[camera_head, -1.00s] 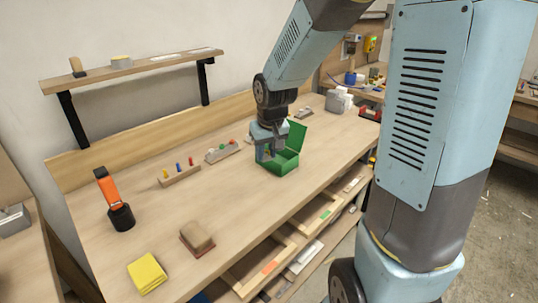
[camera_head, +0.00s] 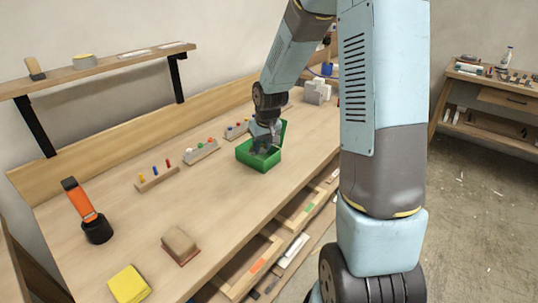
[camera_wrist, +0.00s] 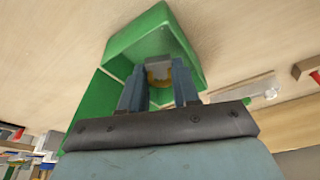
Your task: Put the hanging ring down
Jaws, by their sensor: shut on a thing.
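My gripper (camera_wrist: 158,88) points into an open green box (camera_wrist: 188,32) in the wrist view. Its two blue-grey fingers are shut on a small grey and brass-coloured ring (camera_wrist: 158,79), partly hidden between them. In the head view my gripper (camera_head: 264,148) is at the opening of the green box (camera_head: 259,164), which stands on the workbench with its lid up. The ring cannot be made out there. Whether it touches the box floor cannot be told.
Left of the box on the workbench (camera_head: 130,215) are small racks with coloured pegs (camera_head: 157,178) and knobs (camera_head: 201,151), an orange-handled tool (camera_head: 84,208), a brown block (camera_head: 180,245) and a yellow cloth (camera_head: 128,284). Grey blocks (camera_head: 316,91) stand behind. Open bench shows in front of the box.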

